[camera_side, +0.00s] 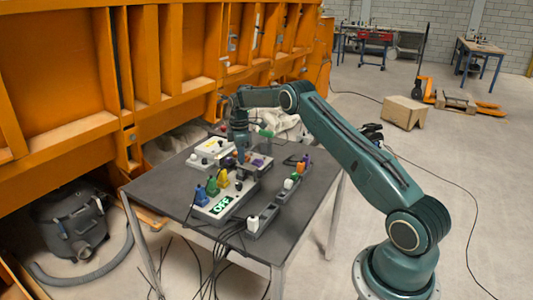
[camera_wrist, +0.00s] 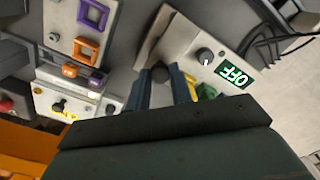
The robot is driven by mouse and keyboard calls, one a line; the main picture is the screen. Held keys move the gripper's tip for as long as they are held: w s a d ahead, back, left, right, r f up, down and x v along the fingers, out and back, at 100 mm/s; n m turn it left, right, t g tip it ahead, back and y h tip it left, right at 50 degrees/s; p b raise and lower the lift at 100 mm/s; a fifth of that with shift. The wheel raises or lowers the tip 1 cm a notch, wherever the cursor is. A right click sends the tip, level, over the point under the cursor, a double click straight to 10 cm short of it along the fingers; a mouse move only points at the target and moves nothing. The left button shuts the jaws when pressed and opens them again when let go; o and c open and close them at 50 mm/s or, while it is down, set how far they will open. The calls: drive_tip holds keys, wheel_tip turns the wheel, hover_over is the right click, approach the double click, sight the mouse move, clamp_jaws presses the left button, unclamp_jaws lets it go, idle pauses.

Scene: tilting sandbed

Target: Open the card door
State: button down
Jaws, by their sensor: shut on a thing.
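I cannot tell for sure which part is the card door; a grey strip (camera_wrist: 150,35) runs along the panel's edge near the knob. In the side view my gripper (camera_side: 243,168) points down over the far end of the panel with the OFF display (camera_side: 221,205).
Blue (camera_side: 200,196), green and yellow parts stand along the panel. Other units with purple (camera_wrist: 92,15) and orange (camera_wrist: 85,50) frames are close by. Cables (camera_side: 215,250) hang off the table's front edge.

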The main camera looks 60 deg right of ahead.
drive_tip(key=s+d+m, duration=0.5)
drive_tip(key=d+m, duration=0.1)
drive_tip(key=m, duration=1.3)
drive_tip(key=shift+s, duration=0.25)
drive_tip(key=shift+d, duration=0.1)
drive_tip(key=c, duration=1.2)
unclamp_jaws()
drive_tip(key=shift+c, duration=0.2)
drive_tip(key=shift+r, duration=0.1)
